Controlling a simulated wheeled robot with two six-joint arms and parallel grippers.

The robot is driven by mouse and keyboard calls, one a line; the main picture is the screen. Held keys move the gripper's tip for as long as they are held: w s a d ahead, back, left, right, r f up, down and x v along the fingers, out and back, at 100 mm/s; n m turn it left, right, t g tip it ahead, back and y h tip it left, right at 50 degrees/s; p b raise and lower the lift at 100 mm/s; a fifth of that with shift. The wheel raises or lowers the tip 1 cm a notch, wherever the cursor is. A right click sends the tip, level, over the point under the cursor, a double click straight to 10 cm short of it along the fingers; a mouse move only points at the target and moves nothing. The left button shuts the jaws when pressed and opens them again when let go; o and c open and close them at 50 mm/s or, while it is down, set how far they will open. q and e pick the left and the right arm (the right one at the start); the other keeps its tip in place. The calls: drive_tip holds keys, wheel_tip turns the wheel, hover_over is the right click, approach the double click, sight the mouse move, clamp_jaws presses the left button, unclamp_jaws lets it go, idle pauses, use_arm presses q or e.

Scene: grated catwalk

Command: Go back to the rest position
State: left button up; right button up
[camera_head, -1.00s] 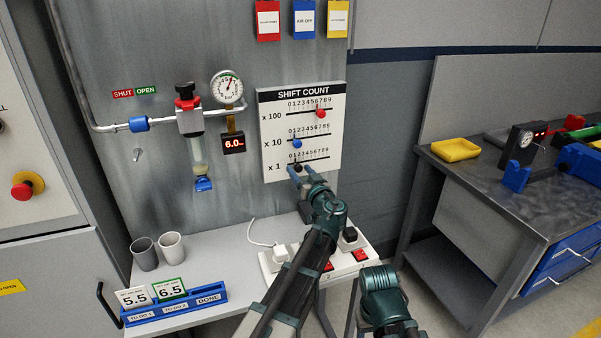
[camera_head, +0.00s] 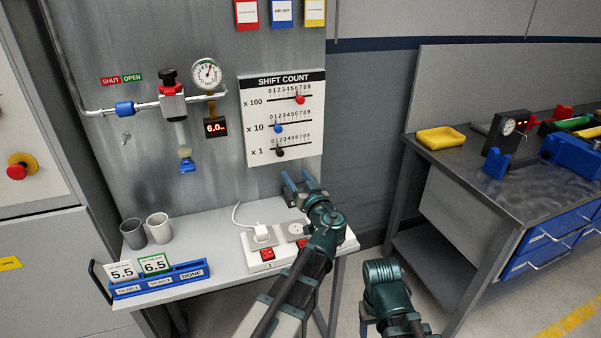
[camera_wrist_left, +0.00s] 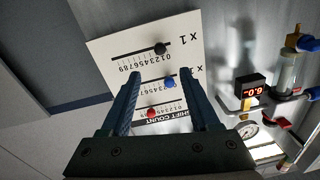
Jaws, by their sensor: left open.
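My left gripper (camera_head: 298,184) is open and empty, just below the SHIFT COUNT board (camera_head: 246,120) and above the white bench, apart from the board. In the left wrist view, the left gripper's (camera_wrist_left: 160,88) two fingers are spread, with the board upside down beyond them. The board carries a red knob (camera_head: 300,100), a blue knob (camera_head: 278,128) and a black knob (camera_head: 280,152), none held. Part of my right arm (camera_head: 386,292) shows at the bottom; its gripper is not visible.
The white bench (camera_head: 205,225) holds a power strip (camera_head: 285,258) with a white plug under my left arm, two cups (camera_head: 157,228) and a blue card rack (camera_head: 150,284). Valve piping (camera_head: 175,105) is left of the board. A dark workbench (camera_head: 470,170) stands right.

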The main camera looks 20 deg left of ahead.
use_arm(q)
drive_tip(key=shift+s+d, duration=0.15)
drive_tip(key=shift+s, duration=0.15)
drive_tip(key=s+d+f+m+g+h+p, duration=0.25)
drive_tip(key=s+f+g+p, duration=0.25)
drive_tip(key=s+f+g, duration=0.45)
drive_tip(key=s+d+f+m+g+h+p, duration=0.1)
drive_tip(key=s+d+f+m+g+h, duration=0.1)
drive_tip(key=s+d, duration=0.4)
drive_tip(key=s+d+f+m+g+h+p, duration=0.2)
drive_tip(key=s+d+m+h, duration=0.3)
drive_tip(key=s, duration=0.7)
drive_tip(key=shift+s+d+f+g, duration=0.2)
drive_tip(key=shift+d+g, duration=0.45)
drive_tip(key=shift+d, duration=0.3)
